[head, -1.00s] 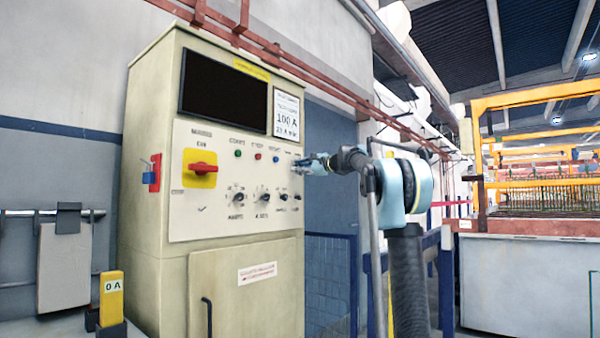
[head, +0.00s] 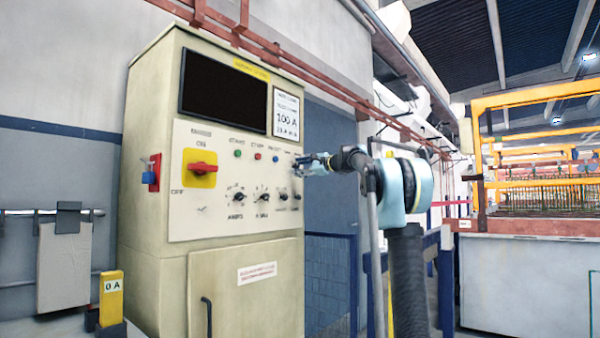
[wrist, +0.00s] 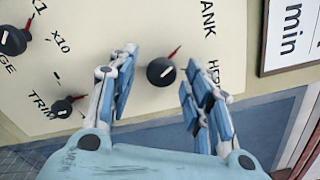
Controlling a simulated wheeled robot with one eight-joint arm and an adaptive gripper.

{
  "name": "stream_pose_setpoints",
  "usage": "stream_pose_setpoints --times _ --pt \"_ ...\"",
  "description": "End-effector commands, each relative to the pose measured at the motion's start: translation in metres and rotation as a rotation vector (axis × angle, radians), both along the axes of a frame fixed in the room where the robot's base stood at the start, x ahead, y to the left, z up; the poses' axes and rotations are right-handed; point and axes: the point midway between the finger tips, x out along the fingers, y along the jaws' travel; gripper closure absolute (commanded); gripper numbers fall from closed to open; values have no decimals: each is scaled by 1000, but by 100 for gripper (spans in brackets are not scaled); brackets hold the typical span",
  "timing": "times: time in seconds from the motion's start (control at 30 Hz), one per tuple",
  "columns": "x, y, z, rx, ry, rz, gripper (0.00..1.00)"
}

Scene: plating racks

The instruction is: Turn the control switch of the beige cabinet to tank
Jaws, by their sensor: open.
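The beige cabinet (head: 150,240) stands at the left of the head view with a light control panel (head: 215,225). In the wrist view, a small black round switch (wrist: 158,73) with a red pointer sits between my fingertips. The pointer slants up and right, between a partly cut-off label ending in "ANK" (wrist: 208,18) and one starting "HE" (wrist: 213,75). My gripper (wrist: 160,70) is open, one finger on either side of the switch, with visible gaps. In the head view my gripper (head: 302,165) is at the panel's right edge and hides part of it.
Other black knobs (wrist: 13,41) lie left of the switch in the wrist view. A red rotary handle on a yellow plate (head: 199,169) is at the panel's left. A framed sign (wrist: 288,35) is close on the right. Blue railings (head: 330,280) stand beside the cabinet.

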Motion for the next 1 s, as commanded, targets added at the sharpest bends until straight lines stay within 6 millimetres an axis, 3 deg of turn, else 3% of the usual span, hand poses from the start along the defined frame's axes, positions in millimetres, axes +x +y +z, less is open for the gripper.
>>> stream_pose_setpoints --times 0.6,1.0 --pt "-59 -79 -1 -1 1 -3 54" --pt "-71 -93 -1 -1 1 0 54"
